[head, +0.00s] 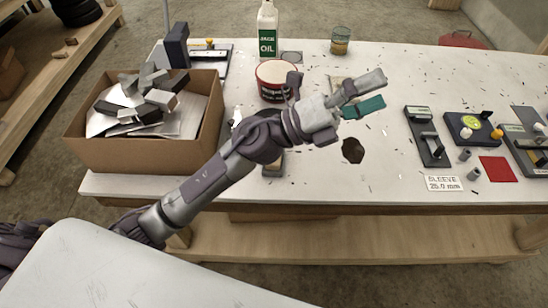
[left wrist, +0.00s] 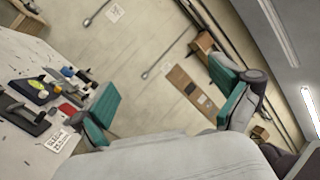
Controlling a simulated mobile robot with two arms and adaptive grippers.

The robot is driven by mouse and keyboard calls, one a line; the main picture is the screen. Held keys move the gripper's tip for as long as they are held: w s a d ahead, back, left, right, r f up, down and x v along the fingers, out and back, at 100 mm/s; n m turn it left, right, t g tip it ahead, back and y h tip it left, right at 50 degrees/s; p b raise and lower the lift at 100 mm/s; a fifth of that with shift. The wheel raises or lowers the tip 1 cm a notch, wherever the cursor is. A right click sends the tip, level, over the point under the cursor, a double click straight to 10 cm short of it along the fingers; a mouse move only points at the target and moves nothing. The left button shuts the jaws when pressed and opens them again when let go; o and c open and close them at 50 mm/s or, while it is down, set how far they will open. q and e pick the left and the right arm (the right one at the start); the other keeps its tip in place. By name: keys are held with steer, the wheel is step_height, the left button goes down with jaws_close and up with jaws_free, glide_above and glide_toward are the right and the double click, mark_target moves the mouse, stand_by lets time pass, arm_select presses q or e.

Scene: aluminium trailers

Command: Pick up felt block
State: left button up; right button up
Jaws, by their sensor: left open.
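My left gripper (head: 366,94) hangs over the table's middle, its fingers pointing right. In the left wrist view its two teal-padded fingers (left wrist: 168,103) stand wide apart with nothing between them. No thing is plainly marked as the felt block. A small block with a grey lower edge (head: 272,170) lies on the table near the front edge, mostly hidden behind my left forearm; it may be the felt block, but I cannot tell. A flat dark brown patch (head: 353,150) lies on the table below the gripper. My right gripper is not in view.
A cardboard box (head: 140,153) of metal offcuts stands left. A white and red tub (head: 272,84), an oil bottle (head: 267,30) and a jar (head: 340,41) stand at the back. Clamp fixtures (head: 428,137), a red square (head: 495,169) and a sleeve label (head: 443,183) lie right.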

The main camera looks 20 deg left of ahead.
arm_select(q)
steer(key=s+d+f+m+g, duration=0.2)
steer(key=d+m+g, duration=0.1)
steer(key=m+g, duration=0.45)
steer(key=m+g+y, duration=0.2)
steer(key=m+y, duration=0.6)
steer(key=y, duration=1.4)
glide_toward(276, 169)
steer(key=w+a+r, duration=0.2)
steer(key=w+r, duration=0.1)
steer(key=shift+h, duration=0.3)
step_height(276, 169, down, 7)
steer(key=shift+w+f+p, duration=0.2)
steer(key=shift+p, duration=0.7)
step_height(276, 169, down, 5)
steer(key=shift+w+a+r+p, duration=0.1)
steer(key=shift+p, duration=0.95)
steer(key=shift+f, duration=0.25)
steer(key=c, duration=1)
steer(key=shift+c, duration=0.8)
